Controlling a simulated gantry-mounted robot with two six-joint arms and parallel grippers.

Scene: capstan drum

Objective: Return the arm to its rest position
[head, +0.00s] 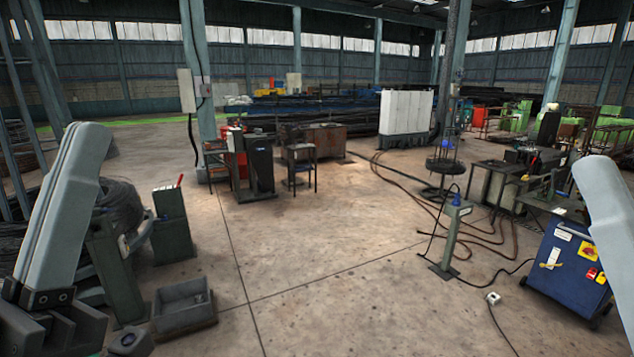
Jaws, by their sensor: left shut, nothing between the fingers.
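My left arm comes in along the left edge, its pale grey link upright and its dark joint below. My left gripper (130,342) shows only in part at the bottom edge, as a small dark shape. It is shut and empty, apart from the grey open box (184,306) on the floor to its right. A drum wound with dark wire (122,206) stands behind my left arm, partly hidden by it. Of my right arm only a pale grey link shows at the right edge; my right gripper is out of the picture.
A dark green box with a red lever (172,225) stands right of the drum. A blue cabinet (567,265) and a grey-green post (452,238) stand at the right, with hoses and cables on the floor. The middle of the concrete floor (330,280) is clear.

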